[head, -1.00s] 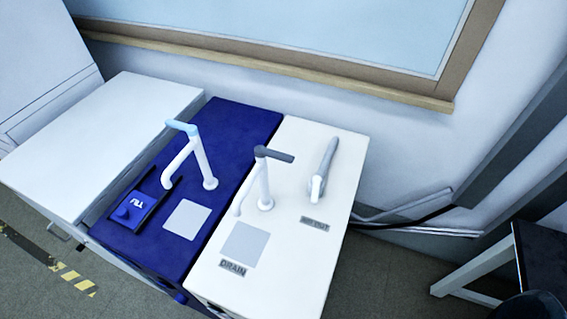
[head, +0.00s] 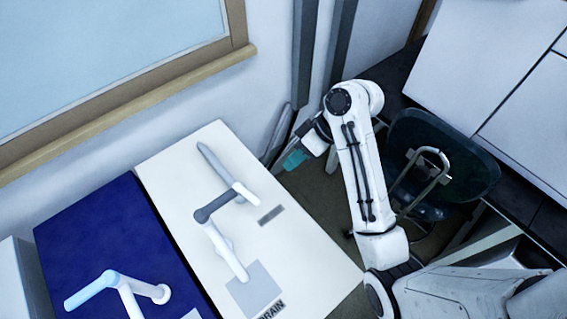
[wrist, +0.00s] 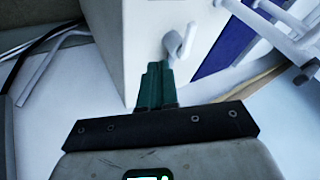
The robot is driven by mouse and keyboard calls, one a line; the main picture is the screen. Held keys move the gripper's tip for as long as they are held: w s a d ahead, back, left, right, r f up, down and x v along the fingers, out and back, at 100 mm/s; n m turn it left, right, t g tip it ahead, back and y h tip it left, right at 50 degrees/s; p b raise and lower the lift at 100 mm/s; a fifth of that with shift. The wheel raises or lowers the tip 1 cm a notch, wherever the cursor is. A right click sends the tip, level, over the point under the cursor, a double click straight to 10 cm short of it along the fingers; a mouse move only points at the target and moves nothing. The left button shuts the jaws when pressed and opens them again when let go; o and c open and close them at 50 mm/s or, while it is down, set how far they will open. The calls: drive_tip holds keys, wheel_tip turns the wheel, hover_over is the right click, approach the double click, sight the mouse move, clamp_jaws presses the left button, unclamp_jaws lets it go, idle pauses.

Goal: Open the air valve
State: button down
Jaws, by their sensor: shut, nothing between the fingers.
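The air valve is a long grey lever (head: 215,162) with a white end, lying over the white cabinet top near its far right side. Its small label plate (head: 271,215) is not legible now. The wrist view also shows a grey lever (wrist: 176,45) on the white cabinet, just beyond my fingertips. My gripper (head: 294,158) is shut and empty. In the head view it is off the right side of the cabinet, apart from the lever. In the wrist view its green fingers (wrist: 157,80) are together.
The white cabinet (head: 165,185) also carries a drain tap with a grey top (head: 220,205), close to the lever. A blue cabinet (head: 95,235) with a pale blue-topped tap (head: 92,288) stands left of it. A dark chair (head: 440,150) is at the right. The wall is behind.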

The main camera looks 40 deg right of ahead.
sight(247, 194)
drive_tip(key=b+x, duration=0.5)
drive_tip(key=x, duration=0.2)
drive_tip(key=shift+f, duration=0.1)
drive_tip(key=a, duration=0.2)
drive_tip(key=a+p, duration=0.1)
drive_tip(key=shift+s+f, duration=0.2)
drive_tip(key=shift+f, duration=0.05)
drive_tip(key=shift+s+a, duration=0.1)
drive_tip(key=shift+a, duration=0.45)
drive_tip(key=shift+a, duration=0.1)
